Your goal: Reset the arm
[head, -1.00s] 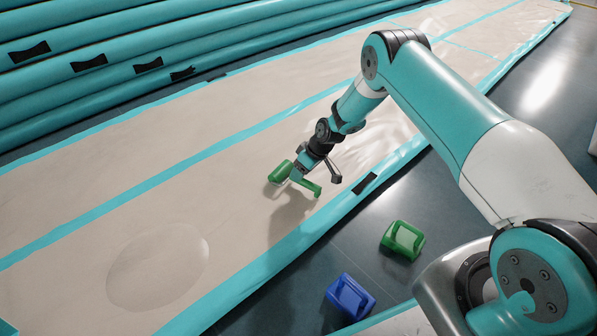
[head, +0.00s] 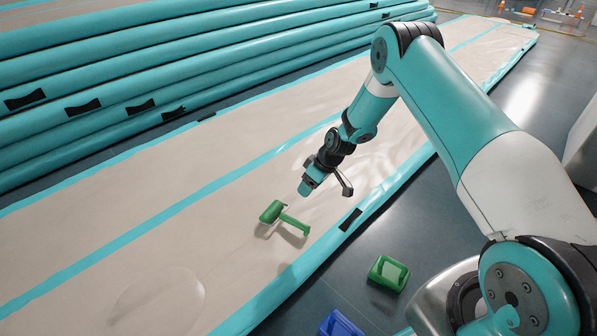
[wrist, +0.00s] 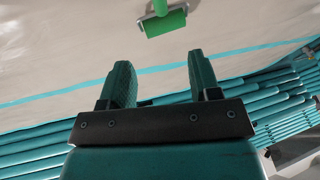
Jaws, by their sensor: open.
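My gripper (head: 306,189) is open and empty, above the beige inflatable track (head: 225,205) in the head view. In the wrist view its two fingers (wrist: 161,82) stand apart with nothing between them. A green paint roller (head: 271,211) lies on the track below my gripper and apart from it, its handle pointing down to the right in the head view. The roller also shows at the top of the wrist view (wrist: 165,21), beyond the fingertips.
A green container (head: 388,273) and a partly cut-off blue container (head: 340,324) stand on the dark floor at the track's right side. A stack of teal inflatable tubes (head: 215,75) runs along the far left side. The track around the roller is clear.

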